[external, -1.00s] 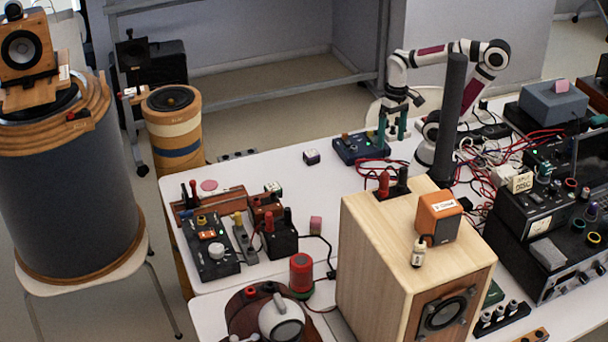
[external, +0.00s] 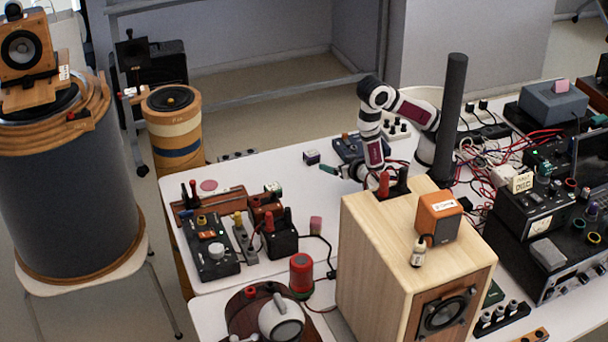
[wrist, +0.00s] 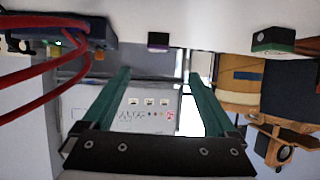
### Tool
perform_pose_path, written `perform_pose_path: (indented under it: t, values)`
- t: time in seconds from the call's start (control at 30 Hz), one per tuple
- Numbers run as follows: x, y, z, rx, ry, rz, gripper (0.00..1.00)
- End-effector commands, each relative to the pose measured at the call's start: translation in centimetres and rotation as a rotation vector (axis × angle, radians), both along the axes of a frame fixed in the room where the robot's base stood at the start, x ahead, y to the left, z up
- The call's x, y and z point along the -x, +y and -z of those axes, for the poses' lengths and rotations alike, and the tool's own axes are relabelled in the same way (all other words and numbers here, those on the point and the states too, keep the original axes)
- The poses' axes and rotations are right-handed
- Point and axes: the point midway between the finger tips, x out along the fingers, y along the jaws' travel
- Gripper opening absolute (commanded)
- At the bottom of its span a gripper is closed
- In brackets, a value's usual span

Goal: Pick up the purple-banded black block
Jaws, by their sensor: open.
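The small black block with a purple band (external: 311,157) sits on the white table, left of the blue box. It also shows near the top middle of the wrist view (wrist: 158,41), where the picture is upside down. My gripper (external: 328,169) is low over the table, just right of the block in the external view, with its teal fingers pointing left. In the wrist view my gripper (wrist: 160,75) is open, with nothing between the fingers. The block appears beyond the fingertips and apart from them.
The blue box (external: 347,146) with red cables is close beside my gripper. A wooden speaker (external: 375,250) and a dark post (external: 451,120) stand near my arm.

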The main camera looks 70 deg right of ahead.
Motion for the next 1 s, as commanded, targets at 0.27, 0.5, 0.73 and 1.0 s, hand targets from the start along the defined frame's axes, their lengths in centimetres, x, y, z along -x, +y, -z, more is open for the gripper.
perform_pose_path:
  t: [0.27, 0.5, 0.73, 1.0]
  values:
    - [-4.5, -4.1, 2.1, 0.038, -0.014, 0.005, 0.93]
    - [-7.7, -6.2, 3.7, 0.035, -0.015, -0.004, 0.93]
    - [-10.7, -8.8, 5.5, 0.035, -0.015, -0.002, 0.93]
    - [-11.4, -9.2, 5.8, 0.035, -0.015, -0.007, 0.93]
